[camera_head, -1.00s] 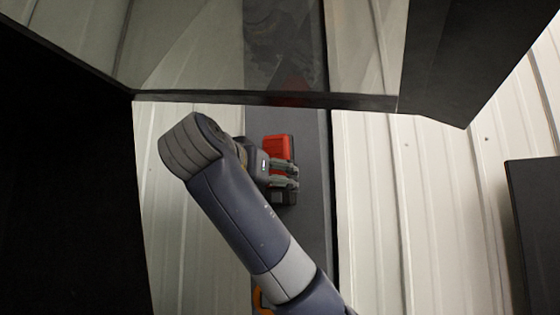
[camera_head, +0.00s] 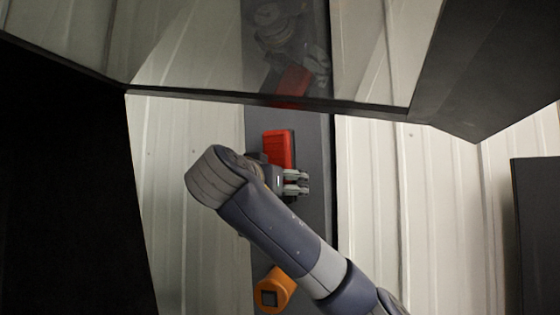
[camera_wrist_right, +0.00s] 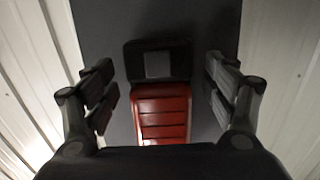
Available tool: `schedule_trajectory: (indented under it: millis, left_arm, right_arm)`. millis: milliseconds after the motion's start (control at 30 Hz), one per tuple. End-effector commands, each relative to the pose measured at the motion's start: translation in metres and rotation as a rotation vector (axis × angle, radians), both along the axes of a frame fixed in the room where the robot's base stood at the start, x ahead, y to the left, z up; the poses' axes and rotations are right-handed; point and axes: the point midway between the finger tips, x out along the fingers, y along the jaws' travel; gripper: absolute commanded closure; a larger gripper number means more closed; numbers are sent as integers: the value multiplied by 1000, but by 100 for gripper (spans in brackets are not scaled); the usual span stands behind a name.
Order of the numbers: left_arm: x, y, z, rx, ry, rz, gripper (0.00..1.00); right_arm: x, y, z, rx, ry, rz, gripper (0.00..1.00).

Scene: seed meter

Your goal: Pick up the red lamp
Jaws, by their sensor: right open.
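The red lamp (camera_head: 278,147) is a boxy red thing with a dark edge, on a dark grey strip against a ribbed pale wall. My right gripper (camera_head: 304,183) is just below it in the head view and hides its lower part. In the right wrist view the lamp's red ribbed body (camera_wrist_right: 162,113) and its black end with a grey square lie between the two spread fingers of my right gripper (camera_wrist_right: 161,95). There is a gap on each side, and the near end of the lamp is hidden by the gripper's body. My left gripper is not in view.
An orange object with a dark square face (camera_head: 275,290) is on the same strip, lower down beside my right arm. A dark-framed glass panel (camera_head: 200,60) spans the top, above the lamp. A dark panel (camera_head: 535,235) stands at the right.

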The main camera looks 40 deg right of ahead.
Motion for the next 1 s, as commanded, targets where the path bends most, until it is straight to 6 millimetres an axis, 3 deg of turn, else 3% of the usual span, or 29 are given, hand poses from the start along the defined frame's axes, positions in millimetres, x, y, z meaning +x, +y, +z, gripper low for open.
schedule_trajectory:
  millis: [100,333,767,1000]
  left_arm:
    - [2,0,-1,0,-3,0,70]
    - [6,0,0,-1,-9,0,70]
    - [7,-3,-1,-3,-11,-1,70]
    - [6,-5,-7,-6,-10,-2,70]
  right_arm:
    - [0,0,-1,0,0,0,24]
    - [0,0,0,0,0,0,75]
    - [1,2,4,-1,-4,2,75]
    - [10,17,17,0,-4,5,75]
